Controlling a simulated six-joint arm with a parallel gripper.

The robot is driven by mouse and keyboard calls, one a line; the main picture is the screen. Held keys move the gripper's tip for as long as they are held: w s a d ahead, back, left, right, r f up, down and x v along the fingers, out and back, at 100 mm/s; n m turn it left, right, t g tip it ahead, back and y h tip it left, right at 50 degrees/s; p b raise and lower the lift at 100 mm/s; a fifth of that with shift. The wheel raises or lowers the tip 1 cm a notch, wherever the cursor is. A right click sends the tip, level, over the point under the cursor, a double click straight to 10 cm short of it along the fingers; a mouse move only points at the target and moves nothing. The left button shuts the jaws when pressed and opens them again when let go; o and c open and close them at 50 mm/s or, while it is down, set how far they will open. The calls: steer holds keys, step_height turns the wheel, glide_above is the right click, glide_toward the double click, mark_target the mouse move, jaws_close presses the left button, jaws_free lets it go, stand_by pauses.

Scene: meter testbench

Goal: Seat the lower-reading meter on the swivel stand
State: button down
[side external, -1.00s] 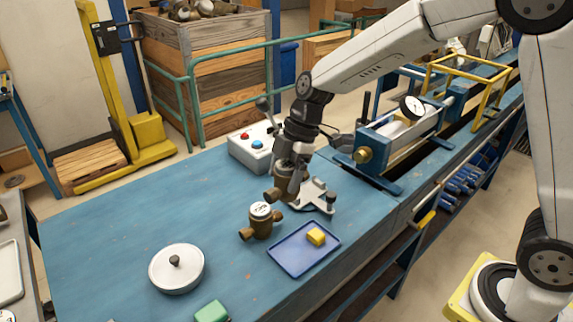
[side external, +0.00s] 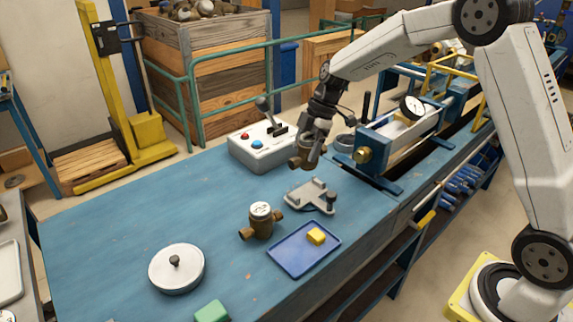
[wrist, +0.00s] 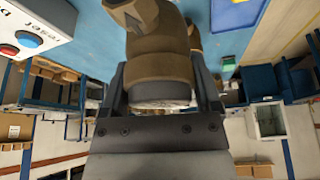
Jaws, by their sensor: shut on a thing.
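My gripper (side external: 313,152) is shut on a brass meter (side external: 303,160) and holds it above the bench, behind the grey metal plate. In the wrist view the held meter (wrist: 160,45) fills the top middle between the fingers; its reading cannot be made out. A second brass meter (side external: 261,222) stands upright on the bench, white dial up, its reading too small to tell. The grey plate with short posts (side external: 308,193), possibly the swivel stand, is empty. A round white disc with a dark knob (side external: 177,270) sits at the front left.
A control box (side external: 258,147) with red and blue buttons and a lever stands close left of my gripper. A blue tray (side external: 287,262) holds a yellow block (side external: 316,236). A green block (side external: 212,312) lies at the front. A bench rig with a gauge (side external: 411,107) stands right.

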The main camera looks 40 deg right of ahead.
mark_target(306, 159)
steer(key=shift+f, duration=0.1)
steer(key=shift+f, duration=1.85)
steer(key=shift+f, duration=2.35)
stand_by(2.9)
jaws_free()
stand_by(0.4)
